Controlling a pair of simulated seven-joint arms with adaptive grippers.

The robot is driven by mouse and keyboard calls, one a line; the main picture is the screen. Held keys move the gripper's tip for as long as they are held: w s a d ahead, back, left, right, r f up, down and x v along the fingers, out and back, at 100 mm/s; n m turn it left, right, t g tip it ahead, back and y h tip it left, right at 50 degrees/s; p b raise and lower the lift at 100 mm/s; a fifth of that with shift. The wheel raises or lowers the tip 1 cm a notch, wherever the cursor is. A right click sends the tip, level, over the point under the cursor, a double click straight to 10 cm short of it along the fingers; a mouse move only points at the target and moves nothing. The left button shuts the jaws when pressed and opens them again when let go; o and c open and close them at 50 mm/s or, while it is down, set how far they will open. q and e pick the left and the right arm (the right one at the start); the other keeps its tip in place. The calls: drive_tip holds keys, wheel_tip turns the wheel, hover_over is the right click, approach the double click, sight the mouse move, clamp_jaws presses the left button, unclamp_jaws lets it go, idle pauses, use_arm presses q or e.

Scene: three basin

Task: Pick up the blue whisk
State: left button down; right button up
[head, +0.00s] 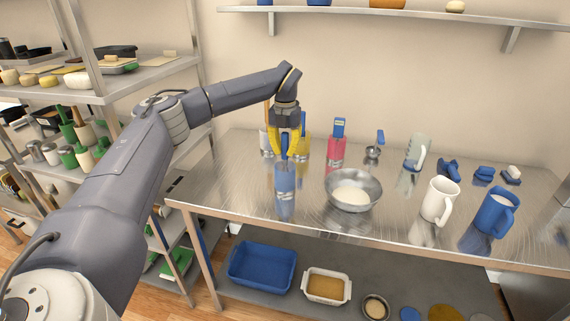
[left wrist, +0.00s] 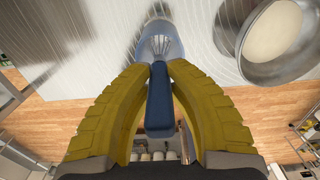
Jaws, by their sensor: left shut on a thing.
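My left gripper (head: 285,153) has yellow fingers and points down at the left part of the metal table. It is shut on the blue handle of the blue whisk (left wrist: 160,105), which sits between the fingers in the left wrist view. The whisk's wire end points down into a pale blue container (head: 285,179), which also shows in the left wrist view (left wrist: 153,38). In the head view the fingers hide part of the whisk. My right gripper is not in view.
A metal bowl (head: 353,192) stands close to the right of the container. A red container (head: 336,150) is behind it. A white pitcher (head: 437,201) and a blue pitcher (head: 493,213) stand farther right. A wall shelf (head: 400,13) hangs above.

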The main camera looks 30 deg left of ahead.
use_arm(q)
drive_tip(key=shift+r, duration=0.1)
wheel_tip(320, 180, up, 20)
idle(0.7)
drive_tip(key=c, duration=2.1)
unclamp_jaws()
clamp_jaws()
drive_tip(key=shift+f, duration=0.2)
